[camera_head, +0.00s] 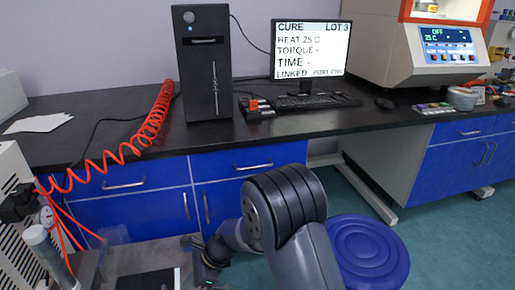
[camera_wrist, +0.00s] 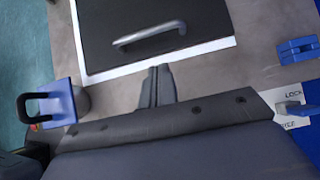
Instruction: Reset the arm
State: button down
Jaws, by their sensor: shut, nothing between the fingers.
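My gripper (camera_wrist: 157,88) shows in the wrist view with its two dark fingers together and nothing between them. It is over a grey-brown surface, just below the edge of a black panel (camera_wrist: 200,20) with a white border and a metal bar handle (camera_wrist: 149,35). In the head view my arm reaches down from the bottom middle toward the lower left. The fingertips are hard to make out there.
In the wrist view a blue block with a black handle (camera_wrist: 60,102) is at left. Blue parts (camera_wrist: 298,50) and a LOCK label are at right. The head view shows a black bench (camera_head: 85,130), a computer tower (camera_head: 203,65), a monitor (camera_head: 311,48), a red coiled hose (camera_head: 155,115) and a blue stool (camera_head: 367,250).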

jog(key=b+x, duration=0.1)
jog(key=x, duration=0.3)
jog(key=shift+s+a, duration=0.1)
jog(key=a, duration=0.1)
jog(key=s+a, duration=0.1)
jog(key=a, duration=0.1)
jog(key=shift+a+f, duration=0.1)
jog(key=shift+a, duration=0.05)
jog(key=w+d+b, duration=0.2)
jog(key=d, duration=0.6)
jog(key=w+d+b, duration=0.3)
jog(key=d, duration=0.5)
jog(key=d+f+p+v, duration=0.2)
jog(key=p+v, duration=0.3)
jog(key=v, duration=0.9)
jog(key=shift+d+p, duration=0.25)
jog(key=shift+p, duration=0.1)
